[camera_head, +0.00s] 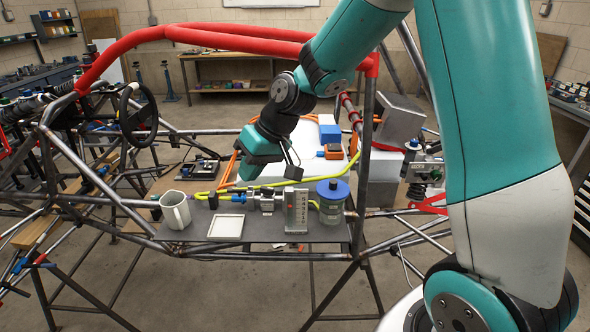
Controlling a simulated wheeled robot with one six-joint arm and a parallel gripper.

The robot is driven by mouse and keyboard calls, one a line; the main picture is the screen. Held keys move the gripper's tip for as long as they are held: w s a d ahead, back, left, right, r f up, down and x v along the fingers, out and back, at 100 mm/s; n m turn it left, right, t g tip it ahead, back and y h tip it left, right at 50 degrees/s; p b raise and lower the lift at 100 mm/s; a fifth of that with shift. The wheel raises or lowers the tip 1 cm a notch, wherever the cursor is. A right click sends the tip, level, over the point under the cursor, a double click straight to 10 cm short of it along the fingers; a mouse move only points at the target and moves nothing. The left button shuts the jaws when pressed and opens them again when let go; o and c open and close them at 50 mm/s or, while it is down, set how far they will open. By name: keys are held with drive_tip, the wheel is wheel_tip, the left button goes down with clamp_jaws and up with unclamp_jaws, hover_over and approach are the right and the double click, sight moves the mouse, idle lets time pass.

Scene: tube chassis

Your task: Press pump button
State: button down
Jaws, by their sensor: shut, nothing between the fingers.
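A small silver and black fitting (266,199) stands on the grey shelf inside the tube chassis, next to a yellow-green hose; it may be the pump. A button on it is too small to make out. My gripper (252,168) hangs from the teal arm above and behind this fitting, apart from it as far as I can see.
A grey mug (175,210) and a white square tray (226,227) are on the left of the grey shelf (270,243). Red-padded bars (215,36) and a dark upright tube (365,150) frame the space around my arm. A steering wheel (138,115) is at left.

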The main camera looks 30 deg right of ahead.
drive_tip(key=w+d+f+m+t+p, duration=0.1)
drive_tip(key=w+d+f+m+p, duration=0.1)
drive_tip(key=w+d, duration=0.3)
drive_tip(key=w+d+f+m+t+h+p, duration=0.1)
drive_tip(key=w+d+f+p, duration=0.3)
drive_tip(key=d, duration=0.9)
drive_tip(key=shift+w+d+f+m+t+p, duration=0.25)
drive_tip(key=shift+w+m+t+p, duration=0.25)
drive_tip(key=shift+w+m+p, duration=0.4)
wheel_tip(320, 180, down, 7)
drive_tip(key=b, duration=0.5)
drive_tip(key=shift+f, duration=0.2)
drive_tip(key=shift+f+b, duration=0.5)
drive_tip(key=shift+f, duration=0.15)
drive_tip(key=shift+f+b, duration=0.4)
drive_tip(key=shift+b, duration=0.05)
